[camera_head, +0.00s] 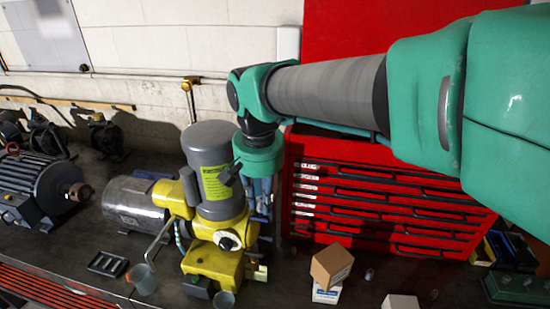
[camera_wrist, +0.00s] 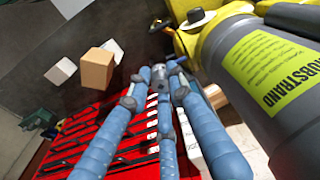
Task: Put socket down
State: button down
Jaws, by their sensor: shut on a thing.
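My gripper (camera_wrist: 160,74) has blue fingers that converge in the wrist view. They are shut on a small grey metal piece, the socket (camera_wrist: 172,66), which shows only in part between the fingertips. In the head view my gripper (camera_head: 262,205) hangs pointing down, just right of the grey and yellow motor and in front of the red tool chest. The fingertips and the socket are largely hidden there. The held piece is above the dark bench (camera_head: 300,285), but its exact height cannot be told.
The tall grey and yellow motor (camera_head: 212,160) stands close beside my gripper. A brown box (camera_head: 332,266) sits on a white box (camera_head: 327,293), with another white box (camera_head: 400,301) to the right. The red tool chest (camera_head: 385,205) is behind. Glass cups (camera_head: 143,280) stand near the front edge.

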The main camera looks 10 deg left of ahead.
jog(key=w+a+r+n, duration=0.1)
jog(key=w+a+r, duration=0.15)
jog(key=r, duration=0.75)
jog(key=w+a+r, duration=0.1)
jog(key=w+r, duration=0.2)
jog(key=r, duration=0.8)
jog(key=w+a+f+n+p, duration=0.1)
jog(key=w+a+n+p, duration=0.3)
jog(key=w, duration=0.6)
jog(key=w+a+f+n+p, duration=0.2)
jog(key=w+a, duration=0.3)
jog(key=w, duration=0.4)
jog(key=w+a+f+p, duration=0.1)
jog(key=w+f+p, duration=0.2)
jog(key=f, duration=0.6)
jog(key=w+f+p, duration=0.2)
jog(key=f, duration=0.7)
jog(key=s+d+f+m+p, duration=0.1)
jog(key=d+f+m+p, duration=0.1)
jog(key=f, duration=0.8)
jog(key=s+d+f+m+p, duration=0.1)
jog(key=d+f+p, duration=0.3)
jog(key=f, duration=0.7)
jog(key=shift+s+f+m, duration=0.15)
jog(key=shift+m, duration=0.45)
